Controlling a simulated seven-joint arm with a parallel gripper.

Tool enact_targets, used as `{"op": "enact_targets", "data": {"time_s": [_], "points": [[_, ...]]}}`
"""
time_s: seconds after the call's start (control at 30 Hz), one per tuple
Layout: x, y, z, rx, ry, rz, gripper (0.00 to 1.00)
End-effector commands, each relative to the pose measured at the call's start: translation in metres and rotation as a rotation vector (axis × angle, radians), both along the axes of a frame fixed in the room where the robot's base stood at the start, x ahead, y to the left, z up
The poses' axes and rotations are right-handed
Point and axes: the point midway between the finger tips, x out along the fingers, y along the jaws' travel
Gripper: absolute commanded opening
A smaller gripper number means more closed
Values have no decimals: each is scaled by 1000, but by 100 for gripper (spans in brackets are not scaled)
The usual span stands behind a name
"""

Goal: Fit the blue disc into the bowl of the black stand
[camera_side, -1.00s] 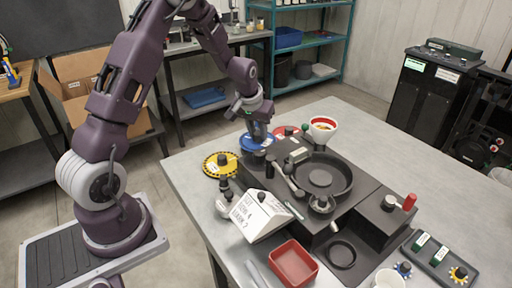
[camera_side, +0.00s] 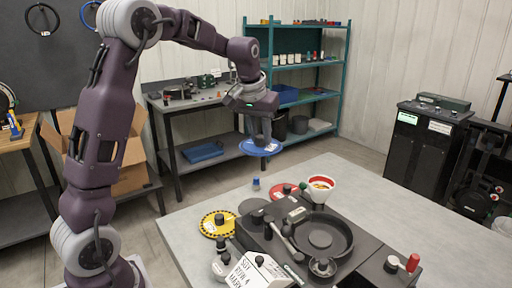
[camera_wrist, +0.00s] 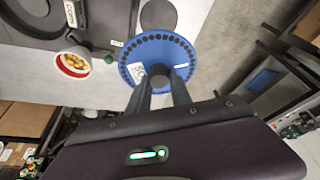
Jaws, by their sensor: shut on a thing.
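The blue disc (camera_side: 247,150), with a ring of holes near its rim and a white label, hangs in my gripper (camera_side: 262,139) well above the table's back edge. In the wrist view, the fingers (camera_wrist: 160,82) are shut on the middle of the blue disc (camera_wrist: 168,45); what they grip there is partly hidden. The black stand (camera_side: 292,232) is on the table below and to the right of the disc. Its round bowl (camera_side: 323,241) is empty. The stand (camera_wrist: 85,22) is at the upper left of the wrist view, apart from the disc.
A yellow disc (camera_side: 208,226) and a red disc (camera_side: 276,194) lie near the stand. A white funnel cup with yellow seeds (camera_side: 319,189) rises behind the bowl. A small blue-topped peg (camera_side: 256,184) stands at the back edge. The table's right side is clear.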

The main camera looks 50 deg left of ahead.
Motion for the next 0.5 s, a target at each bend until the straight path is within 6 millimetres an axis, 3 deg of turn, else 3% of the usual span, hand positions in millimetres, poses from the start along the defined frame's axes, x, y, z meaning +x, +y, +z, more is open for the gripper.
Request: {"op": "enact_targets", "data": {"time_s": [0.27,0.5], "points": [[12,-69,0,1,0,-135,0],[10,-160,0,1,-1,-313,0]]}}
